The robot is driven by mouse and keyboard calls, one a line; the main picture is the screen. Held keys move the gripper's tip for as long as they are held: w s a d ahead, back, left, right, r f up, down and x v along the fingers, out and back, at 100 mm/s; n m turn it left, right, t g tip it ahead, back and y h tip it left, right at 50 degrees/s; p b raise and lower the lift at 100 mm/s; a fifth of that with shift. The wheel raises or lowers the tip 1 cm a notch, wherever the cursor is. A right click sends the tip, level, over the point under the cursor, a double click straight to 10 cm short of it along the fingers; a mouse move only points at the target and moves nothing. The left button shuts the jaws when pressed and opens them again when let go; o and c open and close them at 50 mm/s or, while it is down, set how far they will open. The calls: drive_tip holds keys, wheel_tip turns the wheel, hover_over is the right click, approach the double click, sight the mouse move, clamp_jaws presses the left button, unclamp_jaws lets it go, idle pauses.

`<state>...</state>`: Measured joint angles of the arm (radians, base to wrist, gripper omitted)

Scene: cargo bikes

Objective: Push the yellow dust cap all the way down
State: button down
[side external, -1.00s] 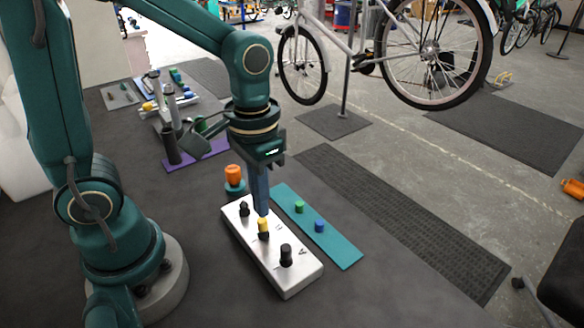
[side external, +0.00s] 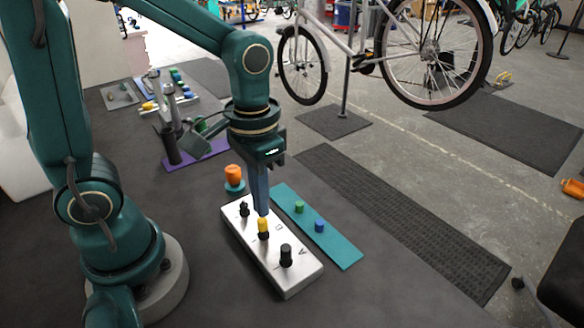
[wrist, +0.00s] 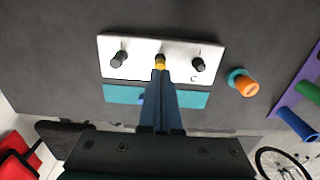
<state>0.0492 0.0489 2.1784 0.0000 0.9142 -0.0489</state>
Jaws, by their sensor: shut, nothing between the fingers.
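The yellow dust cap (side external: 263,225) sits upright on the middle post of the silver block (side external: 293,283). A dark lower part shows beneath the cap. My gripper (side external: 262,212) is shut and empty, pointing down with its fingertips at the top of the cap. I cannot tell if they touch it. In the wrist view the dust cap (wrist: 160,62) shows just past the fingertips of my gripper (wrist: 161,76), which hide part of it.
Black posts stand either side of the cap: one near (side external: 286,255), one far (side external: 244,209). A teal strip (side external: 340,247) with a green cap (side external: 299,206) and a blue cap (side external: 320,226) lies to the right. An orange cap (side external: 234,175) stands behind the block.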

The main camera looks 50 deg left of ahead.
drive_tip(key=shift+f, duration=0.1)
idle(0.6)
drive_tip(key=shift+f, duration=0.95)
drive_tip(key=shift+r, duration=3.05)
drive_tip(key=shift+r, duration=0.1)
drive_tip(key=s+r+t, duration=0.1)
drive_tip(key=t, duration=0.1)
drive_tip(key=s+r+t, duration=0.1)
drive_tip(key=s+a+t, duration=0.1)
drive_tip(key=s+t, duration=0.1)
drive_tip(key=shift+s+r+t, duration=0.1)
drive_tip(key=shift+r+t, duration=0.2)
drive_tip(key=shift+r, duration=0.1)
